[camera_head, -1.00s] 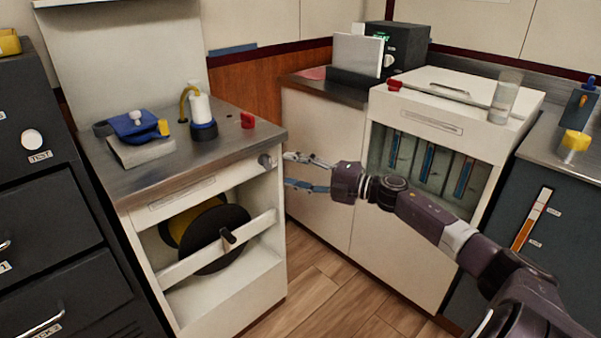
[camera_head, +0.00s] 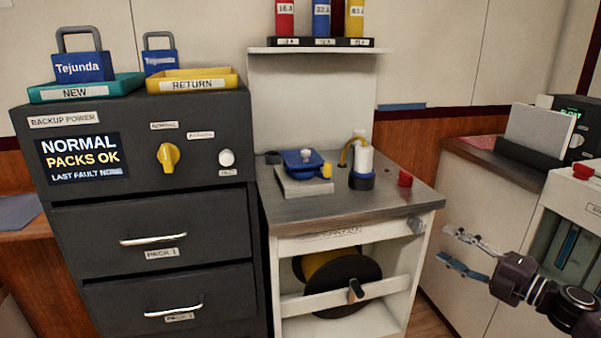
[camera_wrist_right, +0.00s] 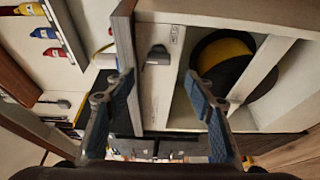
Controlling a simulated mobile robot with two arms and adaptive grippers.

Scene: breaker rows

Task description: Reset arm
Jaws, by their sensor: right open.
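My right gripper (camera_head: 453,247) is at the right of the head view, with its jaws apart and nothing between them. It is in front of a pale cabinet, just right of the reel cart's (camera_head: 350,211) front corner. My left gripper is in no view.
The dark backup power cabinet (camera_head: 150,222) stands left, with a yellow rotary switch (camera_head: 168,158), padlocks and trays on top. The cart carries a blue device (camera_head: 303,160), a white bottle (camera_head: 363,160) and a red knob (camera_head: 405,179). A white unit (camera_head: 575,222) is at the right edge.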

